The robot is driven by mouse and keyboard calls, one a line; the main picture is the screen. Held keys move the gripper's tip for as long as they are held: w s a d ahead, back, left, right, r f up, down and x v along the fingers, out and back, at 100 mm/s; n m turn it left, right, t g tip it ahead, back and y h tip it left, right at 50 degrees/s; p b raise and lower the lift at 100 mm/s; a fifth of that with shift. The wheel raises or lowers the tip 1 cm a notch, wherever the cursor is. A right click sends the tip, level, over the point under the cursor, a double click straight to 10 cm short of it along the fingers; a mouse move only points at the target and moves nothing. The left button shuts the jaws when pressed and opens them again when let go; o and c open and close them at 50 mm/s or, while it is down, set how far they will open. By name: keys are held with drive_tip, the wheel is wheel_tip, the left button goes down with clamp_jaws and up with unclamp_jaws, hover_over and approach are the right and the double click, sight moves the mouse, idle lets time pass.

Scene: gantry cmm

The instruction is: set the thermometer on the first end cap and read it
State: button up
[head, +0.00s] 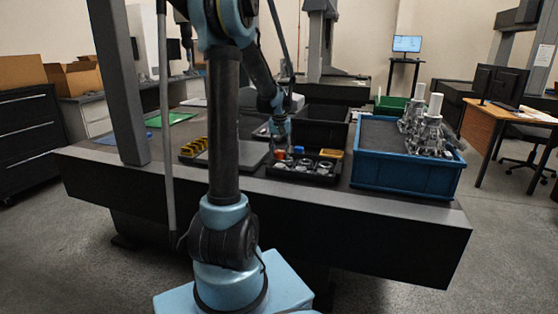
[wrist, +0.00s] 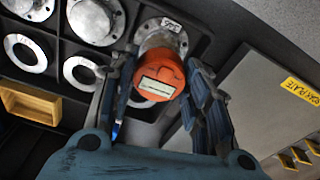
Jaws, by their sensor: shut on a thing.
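The orange thermometer (wrist: 161,72), a round body with a pale display, is between the fingers of my gripper (wrist: 160,78) in the wrist view. My gripper is shut on it. A silver flanged end cap (wrist: 166,27) with a small label shows right behind the thermometer, which hides part of it. I cannot tell whether the two touch. The writing on the display is too small to read. In the head view the gripper (head: 280,138) is over the left part of the black tray (head: 312,179), and the orange thermometer (head: 280,155) shows below it.
A grey plate labelled SOAK PLATE (wrist: 270,100) lies to the right in the wrist view. A blue crate (head: 405,178) with metal castings stands right of the tray.

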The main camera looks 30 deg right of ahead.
sight(280, 152)
drive_tip(key=shift+f, duration=1.65)
drive_tip(key=o, duration=1.1)
